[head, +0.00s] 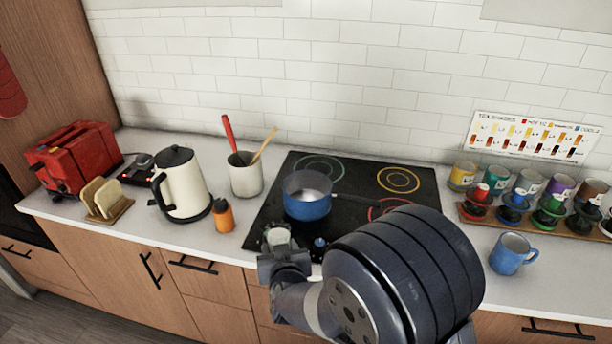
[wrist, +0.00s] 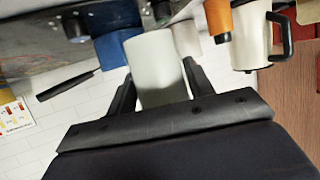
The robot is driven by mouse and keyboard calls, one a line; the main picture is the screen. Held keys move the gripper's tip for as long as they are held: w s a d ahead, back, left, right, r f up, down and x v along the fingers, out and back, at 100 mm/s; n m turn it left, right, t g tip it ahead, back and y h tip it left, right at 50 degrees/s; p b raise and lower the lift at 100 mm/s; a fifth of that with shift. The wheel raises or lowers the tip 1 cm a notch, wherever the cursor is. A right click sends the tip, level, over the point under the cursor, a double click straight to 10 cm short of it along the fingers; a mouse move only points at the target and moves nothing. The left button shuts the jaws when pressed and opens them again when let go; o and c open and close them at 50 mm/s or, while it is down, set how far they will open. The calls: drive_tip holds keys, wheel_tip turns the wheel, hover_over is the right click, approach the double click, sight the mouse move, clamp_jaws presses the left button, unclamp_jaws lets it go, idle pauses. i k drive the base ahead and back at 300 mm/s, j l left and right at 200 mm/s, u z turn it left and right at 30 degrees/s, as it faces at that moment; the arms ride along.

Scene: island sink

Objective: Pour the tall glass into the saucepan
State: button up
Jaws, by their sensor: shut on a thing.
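The tall glass (head: 277,237) is pale and translucent, and my gripper (head: 284,262) is shut around it. It looks roughly upright in the head view, at the front left edge of the cooktop. In the wrist view the glass (wrist: 158,62) sits between the two fingers of my gripper (wrist: 160,88). What it holds cannot be made out. The blue saucepan (head: 307,208) stands on the cooktop behind and slightly right of the glass, apart from it, its dark handle pointing right. Its inside looks pale. The saucepan also shows in the wrist view (wrist: 112,50), turned over.
An orange bottle (head: 223,216), a cream kettle (head: 182,186) and a utensil crock (head: 245,178) stand left of the cooktop (head: 270,205). A blue mug (head: 511,254) and a rack of cups (head: 524,218) are at the right. My arm covers the cooktop's front right.

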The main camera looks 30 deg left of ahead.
sight(307, 194)
drive_tip(key=i+j, duration=0.7)
drive_tip(key=j, duration=0.25)
